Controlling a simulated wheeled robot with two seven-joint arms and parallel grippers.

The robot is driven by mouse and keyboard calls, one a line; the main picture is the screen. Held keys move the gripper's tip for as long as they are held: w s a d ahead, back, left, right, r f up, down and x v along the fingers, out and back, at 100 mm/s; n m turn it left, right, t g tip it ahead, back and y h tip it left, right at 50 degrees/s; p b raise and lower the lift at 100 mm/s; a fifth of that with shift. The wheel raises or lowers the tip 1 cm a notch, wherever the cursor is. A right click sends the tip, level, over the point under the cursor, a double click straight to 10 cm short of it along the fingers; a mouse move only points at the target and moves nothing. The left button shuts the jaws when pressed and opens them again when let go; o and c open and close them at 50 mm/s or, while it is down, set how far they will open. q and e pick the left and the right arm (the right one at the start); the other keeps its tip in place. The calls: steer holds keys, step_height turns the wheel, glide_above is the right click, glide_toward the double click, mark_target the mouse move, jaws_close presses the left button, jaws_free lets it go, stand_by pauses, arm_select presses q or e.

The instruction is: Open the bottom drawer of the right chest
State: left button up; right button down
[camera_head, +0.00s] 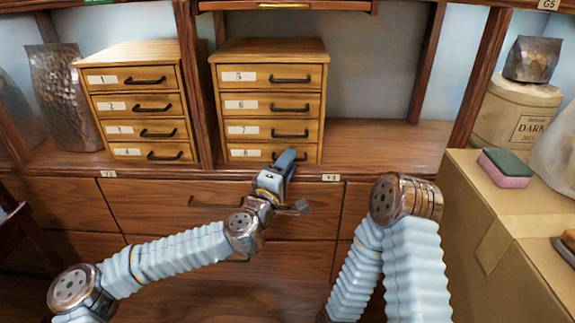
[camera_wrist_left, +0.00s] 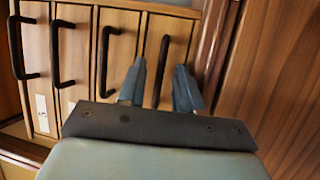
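The right chest (camera_head: 268,50) is a light wooden box on the shelf, with drawers labelled 5 to 8, all looking shut. Its bottom drawer (camera_head: 312,154), labelled 8, is partly hidden by my left gripper (camera_head: 288,160), which is in front of it. In the left wrist view the chest appears turned sideways. There the left gripper (camera_wrist_left: 160,68) is open, with one finger on each side of the bottom drawer's dark handle (camera_wrist_left: 164,48). Whether the fingers touch the handle cannot be told. My right gripper is out of view.
A left chest (camera_head: 138,100) with drawers 1 to 4 stands beside a wooden post (camera_head: 190,75). Larger cabinet drawers (camera_head: 150,205) lie below the shelf edge. A cardboard box (camera_head: 500,215) with a green and pink sponge (camera_head: 506,168) is at right. The shelf right of the chest is clear.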

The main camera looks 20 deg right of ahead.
arm_select(q)
steer(key=shift+c, duration=0.3)
jaws_close()
stand_by(1.2)
